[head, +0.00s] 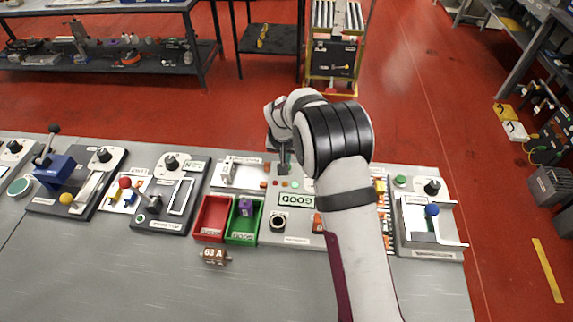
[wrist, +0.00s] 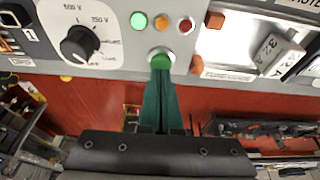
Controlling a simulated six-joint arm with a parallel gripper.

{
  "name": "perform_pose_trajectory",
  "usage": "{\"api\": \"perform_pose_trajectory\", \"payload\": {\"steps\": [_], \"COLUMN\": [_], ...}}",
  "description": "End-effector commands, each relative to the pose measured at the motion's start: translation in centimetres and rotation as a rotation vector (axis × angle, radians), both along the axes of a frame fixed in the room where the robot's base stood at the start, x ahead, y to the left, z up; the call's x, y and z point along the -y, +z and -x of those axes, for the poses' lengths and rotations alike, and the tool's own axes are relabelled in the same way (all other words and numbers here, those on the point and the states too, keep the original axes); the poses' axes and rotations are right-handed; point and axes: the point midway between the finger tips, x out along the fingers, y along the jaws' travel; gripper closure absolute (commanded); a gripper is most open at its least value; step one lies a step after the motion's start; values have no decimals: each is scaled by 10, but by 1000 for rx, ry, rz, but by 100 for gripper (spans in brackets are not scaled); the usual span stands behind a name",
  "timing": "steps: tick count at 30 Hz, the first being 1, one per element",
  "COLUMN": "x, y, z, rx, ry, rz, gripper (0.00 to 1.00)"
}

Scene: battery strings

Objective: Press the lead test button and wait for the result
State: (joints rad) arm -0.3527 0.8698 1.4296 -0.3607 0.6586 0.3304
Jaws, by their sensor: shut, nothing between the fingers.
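My gripper (head: 284,166) is at the back edge of the tester panel in the middle of the bench. In the wrist view its dark green fingers (wrist: 161,72) are closed together with nothing between them. Their tips are at a round green button (wrist: 161,60) in a metal ring, overlapping its lower part; I cannot tell whether it is pushed in. Beside it are a bright green lamp (wrist: 138,21), an orange lamp (wrist: 162,22) and a red lamp (wrist: 185,25). The tester's display (head: 296,200) reads GOOD in the head view.
A black rotary knob (wrist: 80,44) marked 500 V and 250 V is left of the button. A red bin (head: 200,232) and a green bin (head: 232,238) holding a purple block stand left of the display. A brown 63 A block (head: 214,256) lies in front.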

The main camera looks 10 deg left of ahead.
Motion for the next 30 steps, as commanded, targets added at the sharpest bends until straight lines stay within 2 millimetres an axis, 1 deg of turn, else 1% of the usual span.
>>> {"api": "perform_pose_trajectory", "payload": {"steps": [17,19,22,30], "x": [0,0,0,0], "y": [-12,-11,-3,28], "z": [0,0,0,-1], "rx": [-1,0,1,2], "ry": [-1,-1,0,-1], "rz": [0,0,0,0], "gripper": [100,100,100,100]}}
